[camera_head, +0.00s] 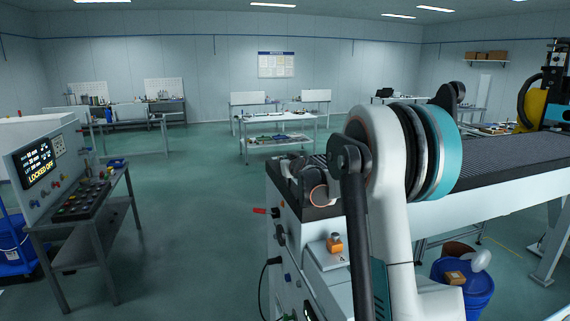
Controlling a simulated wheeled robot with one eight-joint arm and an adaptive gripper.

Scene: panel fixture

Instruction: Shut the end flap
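I cannot make out the end flap for certain. The near end of a white conveyor-like machine (520,194) stands in front of me, with rollers and dark parts (318,192) at that end. My arm's white link, with its teal and black joint rings, covers much of this end. A flap there may be hidden behind it. My gripper does not show in this view, so I cannot tell where it is relative to the flap.
A red handle (261,211) and an orange part (335,243) sit on the machine's near end. At left is a control desk (88,200) with a screen reading "LOCKED OFF". A blue bin (470,295) stands at right under the conveyor. The floor between desk and machine is clear.

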